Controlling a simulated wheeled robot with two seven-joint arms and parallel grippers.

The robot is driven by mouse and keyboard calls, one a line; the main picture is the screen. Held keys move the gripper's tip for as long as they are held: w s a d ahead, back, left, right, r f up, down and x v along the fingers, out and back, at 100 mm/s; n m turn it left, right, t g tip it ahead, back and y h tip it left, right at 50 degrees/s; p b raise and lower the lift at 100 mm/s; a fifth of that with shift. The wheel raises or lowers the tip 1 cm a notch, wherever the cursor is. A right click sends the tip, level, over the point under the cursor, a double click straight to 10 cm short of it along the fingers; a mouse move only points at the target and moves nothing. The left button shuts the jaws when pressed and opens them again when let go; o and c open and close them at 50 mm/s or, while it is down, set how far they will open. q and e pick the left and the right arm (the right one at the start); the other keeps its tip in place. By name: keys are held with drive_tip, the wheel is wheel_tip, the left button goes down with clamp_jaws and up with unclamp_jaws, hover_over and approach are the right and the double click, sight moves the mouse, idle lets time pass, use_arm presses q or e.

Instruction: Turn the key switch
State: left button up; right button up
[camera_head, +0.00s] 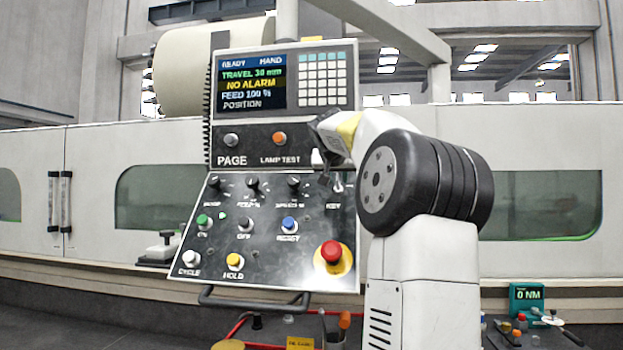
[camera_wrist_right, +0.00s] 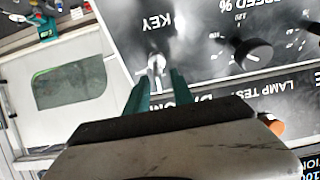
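The key switch (camera_head: 338,186) is a small silver switch on the sloped lower part of the dark control panel, above the word KEY. My right gripper (camera_head: 325,172) reaches down over it from above, and my arm hides part of that corner. In the right wrist view, the key switch (camera_wrist_right: 157,64) shows as a metal piece just ahead of and between the two green fingertips of my right gripper (camera_wrist_right: 158,82). The fingers are apart, with a gap between them. I cannot tell whether either finger touches the key. My left gripper is not in view.
Black knobs (camera_head: 253,184) stand left of the key, with push buttons (camera_head: 289,224) below. A red emergency stop (camera_head: 331,251) sits under it. An orange lamp test button (camera_head: 279,138) and the screen (camera_head: 251,83) are above. A bench with a teal meter (camera_head: 526,297) is at lower right.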

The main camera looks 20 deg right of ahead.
drive_tip(key=shift+w, duration=0.1)
clamp_jaws()
drive_tip(key=shift+m, duration=0.3)
drive_tip(key=m+g+h, duration=0.1)
drive_tip(key=m, duration=0.5)
drive_tip(key=shift+d+f, duration=0.1)
drive_tip(key=m, duration=0.2)
drive_tip(key=m+g, duration=0.1)
drive_tip(key=m, duration=0.1)
drive_tip(key=m+g, duration=0.1)
drive_tip(key=m, duration=0.1)
drive_tip(key=shift+s+d+f+h, duration=0.15)
drive_tip(key=shift+s+h, duration=0.1)
drive_tip(key=shift+h, duration=0.15)
drive_tip(key=shift+m, duration=0.4)
